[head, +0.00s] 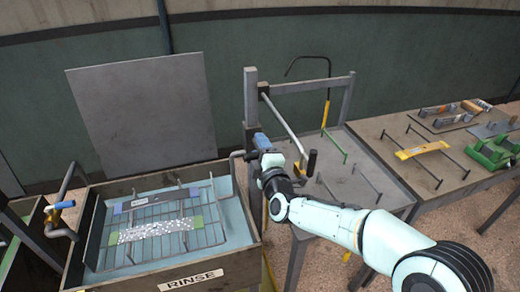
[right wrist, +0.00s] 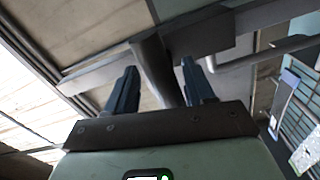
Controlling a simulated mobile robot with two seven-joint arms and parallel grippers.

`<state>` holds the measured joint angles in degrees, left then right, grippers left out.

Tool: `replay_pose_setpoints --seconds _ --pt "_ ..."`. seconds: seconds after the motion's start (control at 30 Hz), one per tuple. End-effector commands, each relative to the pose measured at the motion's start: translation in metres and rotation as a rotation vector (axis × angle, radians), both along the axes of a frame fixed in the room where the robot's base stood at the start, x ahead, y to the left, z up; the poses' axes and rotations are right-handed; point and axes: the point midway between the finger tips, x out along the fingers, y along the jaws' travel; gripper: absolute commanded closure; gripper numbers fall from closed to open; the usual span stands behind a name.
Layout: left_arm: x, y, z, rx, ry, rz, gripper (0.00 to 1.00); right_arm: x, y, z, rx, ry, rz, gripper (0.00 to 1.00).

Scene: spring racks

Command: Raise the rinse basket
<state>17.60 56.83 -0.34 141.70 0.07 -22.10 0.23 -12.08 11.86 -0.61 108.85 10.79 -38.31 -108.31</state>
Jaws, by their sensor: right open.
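The rinse basket (head: 150,215), a wire frame with upright rods, sits low in the blue-lined rinse tank (head: 75,258), marked RINSE, at the left of the head view. A patch of small shiny white pieces (head: 155,230) and a bluish bar (head: 150,201) show across it. My right gripper (head: 261,143) is at the tank's right rim, by a grey upright post (head: 251,100). The right wrist view shows its two fingers (right wrist: 158,66) apart, with a dark bar beyond and between them; contact is unclear. My left gripper is not in view.
A grey rod with a black grip (head: 311,161) slants down from the post, close to my right arm. Right are a grey table (head: 355,165) and a bench with yellow and green racks (head: 422,149).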

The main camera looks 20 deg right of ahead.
Motion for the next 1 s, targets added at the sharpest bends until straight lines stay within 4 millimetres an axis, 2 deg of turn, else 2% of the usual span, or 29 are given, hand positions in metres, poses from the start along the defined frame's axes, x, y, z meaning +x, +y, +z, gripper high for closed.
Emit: replay_pose_setpoints --seconds 0.17,0.27,0.7,0.83,1.0 --pt "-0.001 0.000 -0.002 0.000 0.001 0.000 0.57 -0.004 -0.001 -0.002 -0.001 0.004 -0.001 0.47" --pt "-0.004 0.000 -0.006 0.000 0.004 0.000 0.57 -0.015 -0.001 -0.003 -0.001 0.005 -0.001 0.47" --pt "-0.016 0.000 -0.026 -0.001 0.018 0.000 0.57 -0.108 -0.004 -0.002 0.000 0.001 0.000 0.47" --pt "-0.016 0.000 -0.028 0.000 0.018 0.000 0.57 -0.124 -0.005 -0.001 0.000 0.000 -0.001 0.47" --pt "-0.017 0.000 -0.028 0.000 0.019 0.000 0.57 -0.133 -0.004 -0.001 -0.001 0.000 0.000 0.47"
